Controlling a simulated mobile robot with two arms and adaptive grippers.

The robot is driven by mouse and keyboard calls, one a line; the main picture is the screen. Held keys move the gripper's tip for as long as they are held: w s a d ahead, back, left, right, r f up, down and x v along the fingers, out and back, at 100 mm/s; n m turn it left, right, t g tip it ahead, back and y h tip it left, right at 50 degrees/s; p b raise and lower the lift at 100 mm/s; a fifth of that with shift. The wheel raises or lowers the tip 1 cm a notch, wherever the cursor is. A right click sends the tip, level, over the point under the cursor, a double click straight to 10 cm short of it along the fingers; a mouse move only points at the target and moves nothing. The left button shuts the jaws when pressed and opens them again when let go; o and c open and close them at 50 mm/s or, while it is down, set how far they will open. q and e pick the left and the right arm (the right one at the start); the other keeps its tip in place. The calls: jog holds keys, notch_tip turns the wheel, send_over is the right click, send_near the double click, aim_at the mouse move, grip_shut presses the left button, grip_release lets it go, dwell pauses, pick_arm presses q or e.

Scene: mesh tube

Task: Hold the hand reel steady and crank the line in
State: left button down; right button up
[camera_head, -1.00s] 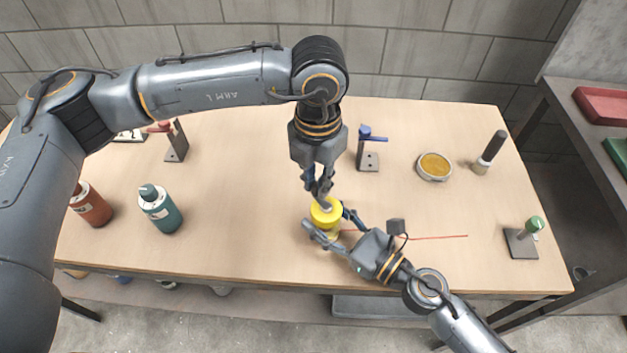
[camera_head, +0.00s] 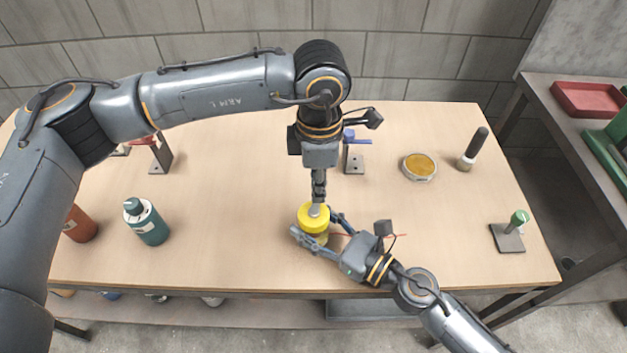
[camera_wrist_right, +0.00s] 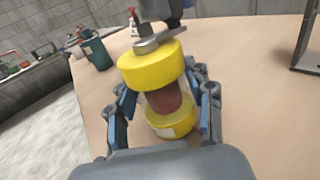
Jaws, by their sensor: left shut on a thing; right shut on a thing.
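The yellow hand reel (camera_head: 306,220) stands on the table near its front edge. The right wrist view shows its upper yellow disc (camera_wrist_right: 150,72), brown middle and lower yellow disc. My right gripper (camera_head: 314,224) is shut on the reel, one finger on each side. My left gripper (camera_head: 319,203) points down from above, shut on the reel's grey crank (camera_wrist_right: 158,40); its fingertips partly cover the crank. A thin red line (camera_head: 340,235) runs right from the reel, partly hidden by my right gripper.
A teal bottle (camera_head: 148,222) and a red-brown bottle (camera_head: 80,226) stand at left. Behind are a blue-topped stand (camera_head: 353,160), a round tin (camera_head: 419,168) and a dark-handled tool (camera_head: 474,148). A green-knobbed stand (camera_head: 508,237) is at right.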

pick_arm(q)
jog(key=s+m, duration=0.1)
jog(key=m, duration=0.7)
jog(key=s+m, duration=0.2)
jog(key=m, duration=0.6)
jog(key=s+d+m, duration=0.1)
jog(key=s+m, duration=0.1)
jog(key=m, duration=0.5)
jog(key=shift+d+m, duration=0.1)
jog(key=shift+m, duration=0.3)
jog(key=c, duration=1.3)
grip_release()
jog(key=shift+o, duration=0.2)
